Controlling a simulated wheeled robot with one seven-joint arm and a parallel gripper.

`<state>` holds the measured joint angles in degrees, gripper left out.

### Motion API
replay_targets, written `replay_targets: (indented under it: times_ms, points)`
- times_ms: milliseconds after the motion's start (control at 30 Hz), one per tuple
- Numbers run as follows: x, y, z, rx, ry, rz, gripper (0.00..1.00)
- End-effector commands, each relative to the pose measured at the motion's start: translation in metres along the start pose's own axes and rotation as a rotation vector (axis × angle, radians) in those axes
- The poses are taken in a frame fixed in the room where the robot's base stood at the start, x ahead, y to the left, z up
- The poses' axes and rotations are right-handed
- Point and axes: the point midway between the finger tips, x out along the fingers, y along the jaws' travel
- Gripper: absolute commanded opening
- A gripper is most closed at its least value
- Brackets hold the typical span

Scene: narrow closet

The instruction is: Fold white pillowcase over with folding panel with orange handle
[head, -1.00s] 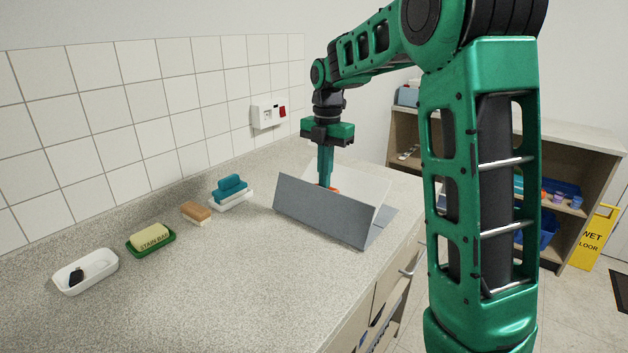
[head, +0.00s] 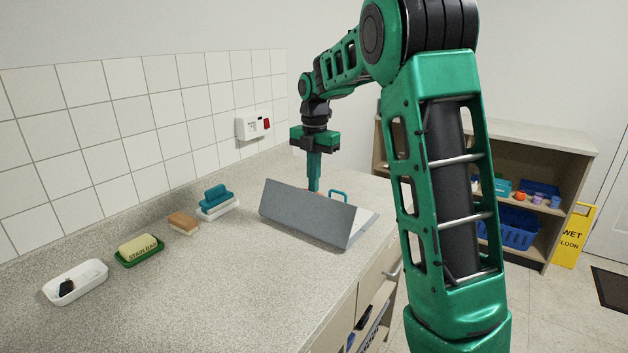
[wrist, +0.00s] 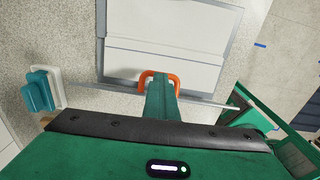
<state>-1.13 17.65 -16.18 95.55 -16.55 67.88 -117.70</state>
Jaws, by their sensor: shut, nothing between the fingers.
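The folding board's grey panel (head: 308,212) stands tilted up on the counter in the head view. My gripper (head: 313,190) points down just behind it, shut and empty, its fingertips hidden by the panel. In the wrist view the closed fingers (wrist: 160,100) are at the orange handle (wrist: 145,77), overlapping the loop; I cannot tell whether they touch it. White surfaces (wrist: 165,50) with a crosswise line lie above the handle, framed in grey; I cannot tell pillowcase from panel there. A teal handle (head: 338,194) shows behind the raised panel.
Along the tiled wall lie a teal brush on a white dish (head: 215,203), a brown sponge (head: 183,222), a stain bar on a green dish (head: 139,249) and a white dish (head: 75,281). The counter's front (head: 250,300) is clear. Shelves and a yellow sign (head: 574,236) stand right.

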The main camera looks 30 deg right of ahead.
Motion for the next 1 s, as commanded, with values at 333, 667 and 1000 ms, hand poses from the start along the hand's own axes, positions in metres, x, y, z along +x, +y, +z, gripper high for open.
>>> replay_targets:
  times_ms: [333,667,1000]
  points:
    - [-0.014,-0.002,0.002,0.010,0.008,-0.016,0.00]
    - [-0.099,-0.022,-0.013,0.002,-0.010,0.018,0.00]
    - [-0.129,-0.029,-0.016,0.002,-0.014,0.024,0.00]
